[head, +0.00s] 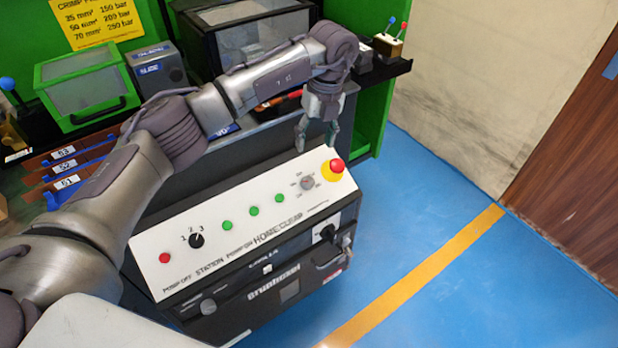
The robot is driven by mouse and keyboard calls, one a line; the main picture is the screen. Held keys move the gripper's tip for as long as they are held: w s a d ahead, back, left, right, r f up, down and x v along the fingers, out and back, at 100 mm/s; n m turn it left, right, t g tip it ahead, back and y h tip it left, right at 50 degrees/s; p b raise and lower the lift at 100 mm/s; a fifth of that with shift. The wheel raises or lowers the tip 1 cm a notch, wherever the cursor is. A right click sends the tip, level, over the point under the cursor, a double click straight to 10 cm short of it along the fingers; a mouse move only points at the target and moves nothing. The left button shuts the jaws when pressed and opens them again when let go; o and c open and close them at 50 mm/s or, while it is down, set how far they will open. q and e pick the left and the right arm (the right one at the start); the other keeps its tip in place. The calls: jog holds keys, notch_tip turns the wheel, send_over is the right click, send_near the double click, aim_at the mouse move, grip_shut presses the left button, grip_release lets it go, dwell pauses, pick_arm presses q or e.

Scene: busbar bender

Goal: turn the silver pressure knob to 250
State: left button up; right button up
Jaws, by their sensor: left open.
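The silver pressure knob (307,183) sits near the right end of the white sloped control panel (185,263), with small scale marks around it that are too small to read. My left gripper (316,142) is open and empty, pointing down above the far edge of the panel. It is a little beyond the knob and apart from it. My right gripper is not in view.
A red emergency button (337,166) on a yellow base stands right beside the knob. A black station selector (196,240), green buttons (254,211) and a red button (165,257) are further left. A yellow crimp chart (95,18) hangs behind. Blue floor (430,210) is clear at right.

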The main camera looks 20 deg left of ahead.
aim_at(309, 181)
pick_arm(q)
jog(key=f, duration=0.7)
jog(key=s+a+f, duration=0.1)
jog(key=f, duration=0.3)
jog(key=shift+f+b, duration=0.15)
jog(key=shift+b, duration=0.25)
jog(key=shift+f, duration=0.55)
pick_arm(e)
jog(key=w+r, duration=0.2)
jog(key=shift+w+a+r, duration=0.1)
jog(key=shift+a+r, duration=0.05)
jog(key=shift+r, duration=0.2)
pick_arm(q)
grip_shut()
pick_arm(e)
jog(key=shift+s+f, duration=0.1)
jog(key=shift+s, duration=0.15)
